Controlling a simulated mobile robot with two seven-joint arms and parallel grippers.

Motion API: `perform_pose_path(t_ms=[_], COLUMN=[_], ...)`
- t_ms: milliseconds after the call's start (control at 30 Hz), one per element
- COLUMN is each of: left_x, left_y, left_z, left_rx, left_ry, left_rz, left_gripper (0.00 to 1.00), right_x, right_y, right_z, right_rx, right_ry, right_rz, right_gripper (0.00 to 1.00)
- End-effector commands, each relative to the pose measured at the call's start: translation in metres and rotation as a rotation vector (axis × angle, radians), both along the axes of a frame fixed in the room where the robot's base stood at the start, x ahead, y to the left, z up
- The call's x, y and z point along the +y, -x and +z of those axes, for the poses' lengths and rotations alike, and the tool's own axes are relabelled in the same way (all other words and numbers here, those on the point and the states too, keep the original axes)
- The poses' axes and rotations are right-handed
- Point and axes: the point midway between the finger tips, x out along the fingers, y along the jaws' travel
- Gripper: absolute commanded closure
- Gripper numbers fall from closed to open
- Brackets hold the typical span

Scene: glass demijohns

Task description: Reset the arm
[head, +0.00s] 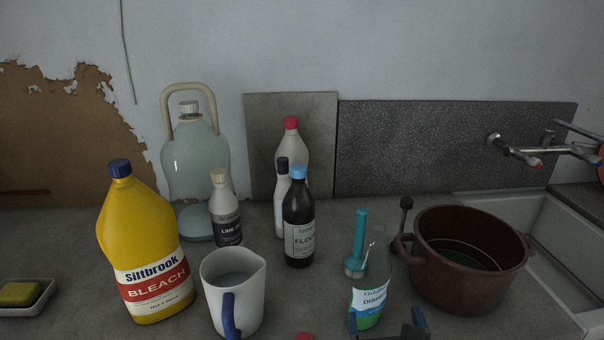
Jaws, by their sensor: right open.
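My right gripper (387,322) shows only at the bottom edge of the head view, right of the middle. Its blue-tipped fingers stand apart, with nothing seen held between them; its lower part is cut off by the frame. It is just in front of a clear bottle with green liquid and a disinfectant label (370,298). My left gripper is not in view.
A yellow bleach bottle (147,240), a white jug with a blue handle (236,275) and a dark bottle (299,225) crowd the counter. A glass demijohn (197,158) stands behind. A brown pot (462,265) is at right, beside a sink (545,235) with a tap (515,152).

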Motion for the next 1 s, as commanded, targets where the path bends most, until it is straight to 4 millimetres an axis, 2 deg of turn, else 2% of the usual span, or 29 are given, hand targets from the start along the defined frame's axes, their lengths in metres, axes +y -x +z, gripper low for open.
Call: perform_pose_path(t_ms=[100,167,233,300,367,467,600,700,800,1000], left_x=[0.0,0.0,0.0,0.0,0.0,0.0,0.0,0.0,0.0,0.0], left_y=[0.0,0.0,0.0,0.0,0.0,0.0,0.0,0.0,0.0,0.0], left_z=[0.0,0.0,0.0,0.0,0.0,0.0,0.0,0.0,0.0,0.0], left_rx=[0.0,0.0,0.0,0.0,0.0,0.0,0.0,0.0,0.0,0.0], left_ry=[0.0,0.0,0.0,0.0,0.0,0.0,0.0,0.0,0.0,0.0], left_rz=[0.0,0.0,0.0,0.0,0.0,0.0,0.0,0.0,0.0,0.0], left_gripper=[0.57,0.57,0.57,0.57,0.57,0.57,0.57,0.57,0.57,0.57], right_x=[0.002,0.009,0.021,0.034,0.045,0.053,0.038,0.016,-0.007,-0.051], right_y=[0.013,0.023,0.036,0.049,0.06,0.077,0.099,0.114,0.127,0.153], right_z=[0.036,0.05,0.057,0.054,0.043,0.01,-0.052,-0.086,-0.109,-0.138], right_rx=[-0.22,-0.331,-0.437,-0.517,-0.564,-0.597,-0.538,-0.456,-0.368,-0.184], right_ry=[0.308,0.513,0.763,1.022,1.248,1.621,2.076,2.281,2.411,2.553], right_rz=[0.061,0.104,0.166,0.241,0.32,0.486,0.788,0.993,1.167,1.473], right_gripper=[0.0,0.0,0.0,0.0,0.0,0.0,0.0,0.0,0.0,0.0])
